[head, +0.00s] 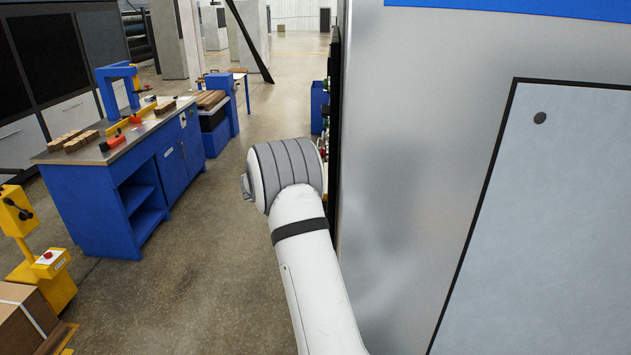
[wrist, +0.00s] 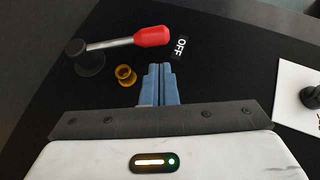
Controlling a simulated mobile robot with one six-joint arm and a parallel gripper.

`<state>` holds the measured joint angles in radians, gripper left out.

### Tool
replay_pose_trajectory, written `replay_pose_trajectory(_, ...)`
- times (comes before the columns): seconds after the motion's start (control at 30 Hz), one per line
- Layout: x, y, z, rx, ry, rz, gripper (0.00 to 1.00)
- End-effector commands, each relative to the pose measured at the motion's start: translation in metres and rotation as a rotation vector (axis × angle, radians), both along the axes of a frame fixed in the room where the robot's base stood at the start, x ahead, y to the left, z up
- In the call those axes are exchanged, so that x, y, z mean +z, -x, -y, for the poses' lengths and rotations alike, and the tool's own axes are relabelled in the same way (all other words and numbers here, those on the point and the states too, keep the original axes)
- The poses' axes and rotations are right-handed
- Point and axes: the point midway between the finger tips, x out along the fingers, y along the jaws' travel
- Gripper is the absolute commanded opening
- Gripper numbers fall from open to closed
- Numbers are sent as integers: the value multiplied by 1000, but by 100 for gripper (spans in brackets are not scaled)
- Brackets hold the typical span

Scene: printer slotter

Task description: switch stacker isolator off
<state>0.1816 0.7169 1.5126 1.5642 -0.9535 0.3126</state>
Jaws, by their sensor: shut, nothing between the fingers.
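In the wrist view, a lever with a red handle (wrist: 151,36) and a metal shaft runs from a round black pivot (wrist: 86,58) on a dark panel. The handle points right, toward a white-lettered OFF label (wrist: 180,47). I take this lever to be the stacker isolator; no name plate is readable. My gripper (wrist: 159,68) is shut and empty, its blue-grey fingers just below the red handle, with a gap visible between them. In the head view, my arm hides the gripper and most of the controls.
A small brass-coloured fitting (wrist: 125,75) sits left of my fingertips. A white plate with a black knob (wrist: 311,97) is at the right. In the head view, a grey machine cabinet (head: 420,130) stands close right of my arm; a blue workbench (head: 150,175) stands left across open floor.

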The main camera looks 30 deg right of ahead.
Motion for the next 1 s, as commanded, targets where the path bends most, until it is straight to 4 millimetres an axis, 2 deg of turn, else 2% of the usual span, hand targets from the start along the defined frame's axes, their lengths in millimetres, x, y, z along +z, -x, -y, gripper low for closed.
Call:
replay_pose_trajectory(0.1,12,4,-20,2,0,1,0)
replay_pose_trajectory(0.3,20,10,-38,0,0,0,0)
replay_pose_trajectory(0.87,20,11,-39,-5,0,0,0)
replay_pose_trajectory(1.0,30,8,-44,47,5,2,0)
